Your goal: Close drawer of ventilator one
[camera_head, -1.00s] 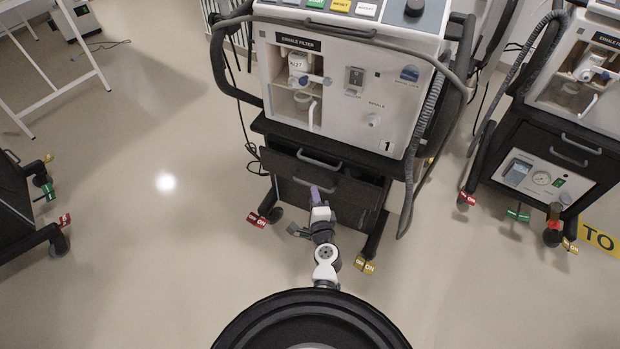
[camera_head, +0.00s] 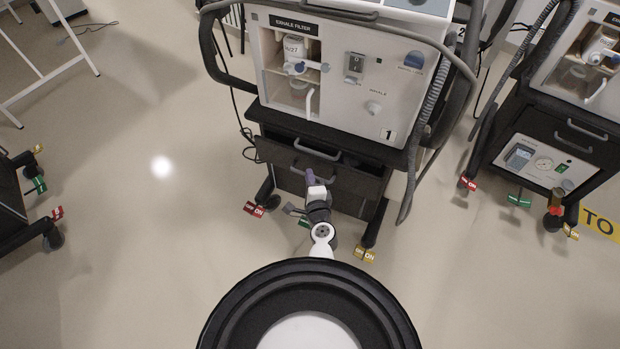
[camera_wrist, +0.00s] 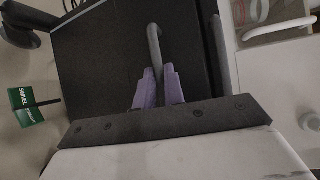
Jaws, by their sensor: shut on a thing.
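Ventilator one (camera_head: 345,75) is a white and black machine marked "1", on a wheeled stand. Below its body sit two dark drawers with grey handles. The lower drawer (camera_head: 345,192) appears to stand out from the stand, with a dark gap above its front. My gripper (camera_head: 310,176) has purple fingers and is at the lower drawer's handle. In the wrist view, the fingers of my gripper (camera_wrist: 159,88) are shut on the grey drawer handle (camera_wrist: 154,42). The upper drawer's handle (camera_head: 317,150) is free. How far the lower drawer is out is hard to tell.
Another ventilator (camera_head: 555,110) stands at the right. A red tag (camera_head: 262,210) and a yellow tag (camera_head: 364,254) mark casters of ventilator one. A dark wheeled base (camera_head: 25,215) is at the far left. The floor between is clear.

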